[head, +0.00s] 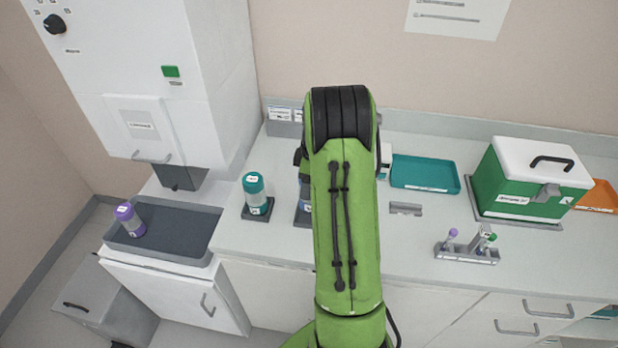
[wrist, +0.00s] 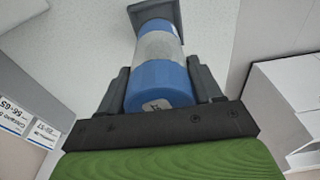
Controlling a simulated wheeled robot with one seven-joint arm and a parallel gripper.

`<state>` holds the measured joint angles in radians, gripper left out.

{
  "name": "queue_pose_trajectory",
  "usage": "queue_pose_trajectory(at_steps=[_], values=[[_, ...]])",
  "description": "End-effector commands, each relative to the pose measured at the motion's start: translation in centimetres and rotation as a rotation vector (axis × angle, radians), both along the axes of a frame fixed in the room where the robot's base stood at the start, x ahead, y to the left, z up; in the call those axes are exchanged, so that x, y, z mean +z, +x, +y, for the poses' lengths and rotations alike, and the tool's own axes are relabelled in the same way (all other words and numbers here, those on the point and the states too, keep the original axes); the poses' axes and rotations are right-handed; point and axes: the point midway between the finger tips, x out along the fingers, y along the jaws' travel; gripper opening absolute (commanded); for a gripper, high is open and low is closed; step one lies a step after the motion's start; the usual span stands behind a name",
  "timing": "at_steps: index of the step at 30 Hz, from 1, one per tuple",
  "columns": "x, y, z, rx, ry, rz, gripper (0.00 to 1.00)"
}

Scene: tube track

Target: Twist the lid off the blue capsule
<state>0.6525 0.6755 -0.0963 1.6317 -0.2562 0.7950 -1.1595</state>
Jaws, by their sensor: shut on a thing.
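The blue capsule (wrist: 158,47) stands on a dark square base (wrist: 153,9) in the wrist view. It has a clear middle band and a blue lid (wrist: 159,83) at the end nearest the camera. My gripper (wrist: 160,88) is shut on the lid, with one dark finger on each side of it. The lid and the capsule body look in line, and I cannot tell whether the lid has turned. In the head view my green arm hides most of the capsule; only a sliver of blue (head: 307,197) shows at the arm's left edge.
A teal-lidded capsule (head: 257,194) stands just left of my arm. A purple-lidded capsule (head: 129,218) leans in the dark tray (head: 185,243) further left. To the right are a teal tray (head: 425,174), a green box with a white lid (head: 515,185), a small tube rack (head: 467,254) and an orange tray (head: 602,198).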

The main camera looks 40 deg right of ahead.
Motion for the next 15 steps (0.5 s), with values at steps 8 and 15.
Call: queue_pose_trajectory(at_steps=[8, 15], values=[[0.01, 0.05, -0.07, -0.488, 0.000, -0.001, 0.23], [-0.02, 0.05, -0.15, -0.726, 0.000, -0.001, 0.23]])
